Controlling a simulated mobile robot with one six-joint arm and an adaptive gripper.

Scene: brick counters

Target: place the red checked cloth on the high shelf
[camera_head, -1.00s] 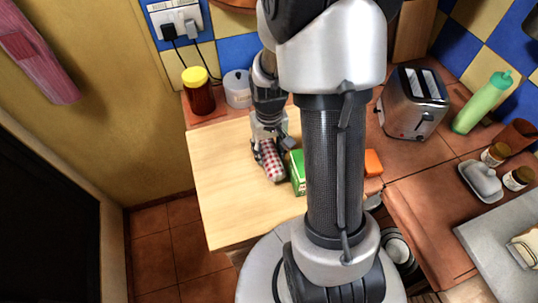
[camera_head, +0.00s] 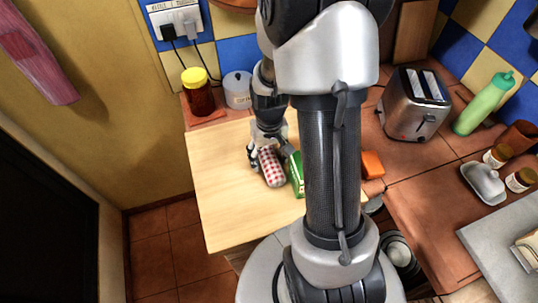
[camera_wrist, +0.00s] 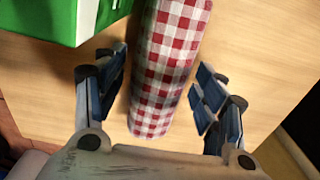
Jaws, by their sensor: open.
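The red checked cloth (camera_head: 271,168) is a rolled red-and-white bundle lying on the light wooden board top, left of my arm. It also shows in the wrist view (camera_wrist: 167,68), running up and down the picture. My gripper (camera_head: 268,150) is over the far end of the cloth. In the wrist view my gripper (camera_wrist: 155,95) is open, with one finger on each side of the cloth and a visible gap on both sides. The high shelf cannot be clearly made out in these frames.
A green box (camera_head: 296,174) stands close beside the cloth, and in the wrist view the green box (camera_wrist: 75,18) is near the left finger. A jar with yellow lid (camera_head: 198,92) and a white canister (camera_head: 238,90) stand behind. The wooden top (camera_head: 222,205) is clear at left.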

